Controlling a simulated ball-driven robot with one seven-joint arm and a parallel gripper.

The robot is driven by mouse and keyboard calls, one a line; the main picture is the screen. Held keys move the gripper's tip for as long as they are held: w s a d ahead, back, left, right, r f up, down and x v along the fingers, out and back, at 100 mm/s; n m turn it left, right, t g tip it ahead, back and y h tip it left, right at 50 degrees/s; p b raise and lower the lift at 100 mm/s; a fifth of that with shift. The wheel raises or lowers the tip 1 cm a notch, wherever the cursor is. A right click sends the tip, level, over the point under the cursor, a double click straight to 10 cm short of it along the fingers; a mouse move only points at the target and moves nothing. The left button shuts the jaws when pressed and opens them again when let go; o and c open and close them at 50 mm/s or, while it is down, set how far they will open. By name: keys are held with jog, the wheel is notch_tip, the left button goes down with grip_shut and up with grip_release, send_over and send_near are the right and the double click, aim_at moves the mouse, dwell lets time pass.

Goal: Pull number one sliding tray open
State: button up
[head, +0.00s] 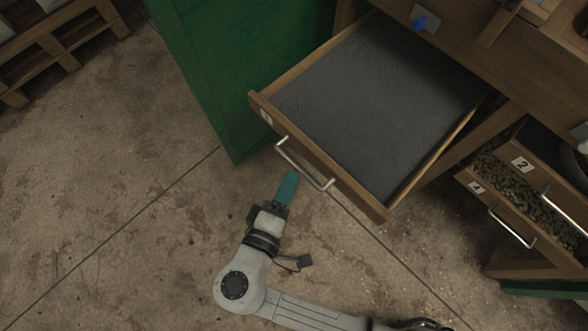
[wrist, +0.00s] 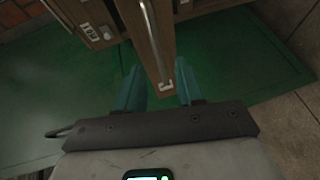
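The sliding tray (head: 370,100), a wooden drawer with a dark grey, empty bottom, stands well out from the wooden frame. The small pale label (head: 266,117) on its front is too small to read surely. Its metal bar handle (head: 303,166) is on the front panel and also shows in the wrist view (wrist: 152,40). My gripper (head: 293,175) has teal fingers and is just in front of the handle. In the wrist view my gripper (wrist: 159,68) is open, with the handle's lower end appearing between the fingers. Contact cannot be told.
Trays labelled 2 (head: 521,163) and 4 (head: 477,187), with bean-like pieces, are at the right. A green panel (head: 245,60) stands left of the open tray. A wooden pallet (head: 60,40) is at the upper left. The concrete floor (head: 110,190) at left is clear.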

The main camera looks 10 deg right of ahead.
jog(key=v, duration=0.6)
jog(key=shift+s, duration=0.2)
jog(key=shift+a, duration=0.15)
